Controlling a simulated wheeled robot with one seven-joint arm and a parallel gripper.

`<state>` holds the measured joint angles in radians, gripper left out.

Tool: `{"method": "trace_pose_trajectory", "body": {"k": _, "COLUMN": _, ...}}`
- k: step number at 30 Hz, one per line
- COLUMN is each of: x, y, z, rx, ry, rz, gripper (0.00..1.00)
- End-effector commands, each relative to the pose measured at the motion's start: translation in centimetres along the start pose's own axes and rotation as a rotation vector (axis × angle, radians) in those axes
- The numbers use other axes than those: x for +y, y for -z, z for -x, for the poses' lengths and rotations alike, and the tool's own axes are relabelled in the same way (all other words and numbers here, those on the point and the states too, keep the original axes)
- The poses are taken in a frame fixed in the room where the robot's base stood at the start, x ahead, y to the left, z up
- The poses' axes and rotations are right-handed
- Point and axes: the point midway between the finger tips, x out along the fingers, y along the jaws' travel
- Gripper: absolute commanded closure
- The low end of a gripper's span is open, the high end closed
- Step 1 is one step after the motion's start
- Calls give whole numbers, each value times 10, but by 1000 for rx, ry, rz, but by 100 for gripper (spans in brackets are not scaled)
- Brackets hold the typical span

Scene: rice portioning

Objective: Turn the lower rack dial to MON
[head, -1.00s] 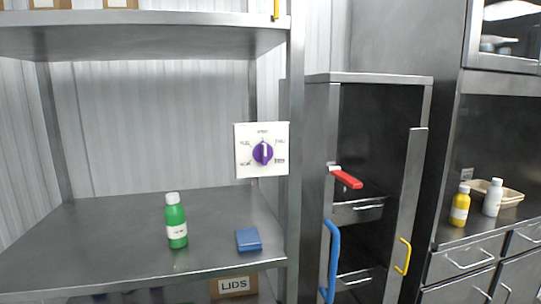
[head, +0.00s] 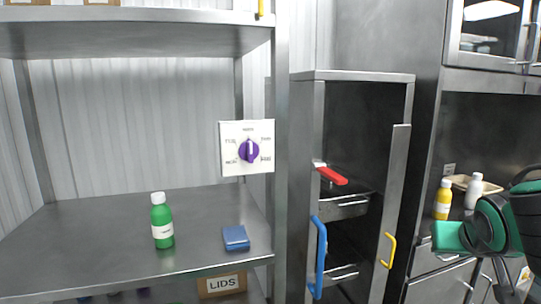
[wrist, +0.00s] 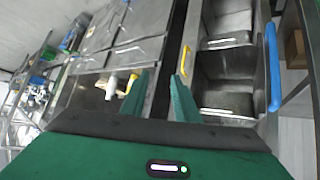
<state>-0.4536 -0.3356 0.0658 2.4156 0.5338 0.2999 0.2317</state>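A purple dial (head: 249,150) sits on a white square plate (head: 232,163) at the rack's right front post, above the lower shelf. Its white pointer mark points roughly straight up, at the top label. Small labels ring the dial, too blurred to read with certainty. My gripper (head: 438,236), green, has come in at the right edge of the head view, far right of the dial and in front of the counter. In the wrist view my gripper (wrist: 162,84) has its two green fingers apart with nothing between them. The dial cannot be made out there.
A green bottle (head: 162,222) and a blue block (head: 236,238) rest on the steel shelf (head: 90,240). Bottles stand on the right counter.

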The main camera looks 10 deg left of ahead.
Motion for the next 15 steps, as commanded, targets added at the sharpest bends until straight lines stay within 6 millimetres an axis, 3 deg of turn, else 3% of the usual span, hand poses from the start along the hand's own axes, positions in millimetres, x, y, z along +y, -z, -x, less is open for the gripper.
{"method": "trace_pose_trajectory", "body": {"k": 1, "x": -37, "y": 16, "z": 8, "rx": 73, "ry": 52, "rz": 38, "gripper": 72}}
{"method": "trace_pose_trajectory", "body": {"k": 3, "x": -84, "y": 39, "z": 25, "rx": 179, "ry": 122, "rz": 70, "gripper": 72}}
{"method": "trace_pose_trajectory", "body": {"k": 5, "x": -126, "y": 54, "z": 44, "rx": 267, "ry": 188, "rz": 94, "gripper": 72}}
{"method": "trace_pose_trajectory", "body": {"k": 9, "x": -214, "y": 75, "z": 101, "rx": 452, "ry": 352, "rz": 131, "gripper": 72}}
{"method": "trace_pose_trajectory", "body": {"k": 12, "x": -264, "y": 79, "z": 144, "rx": 554, "ry": 460, "rz": 145, "gripper": 72}}
{"method": "trace_pose_trajectory", "body": {"k": 15, "x": -301, "y": 78, "z": 184, "rx": 633, "ry": 553, "rz": 152, "gripper": 72}}
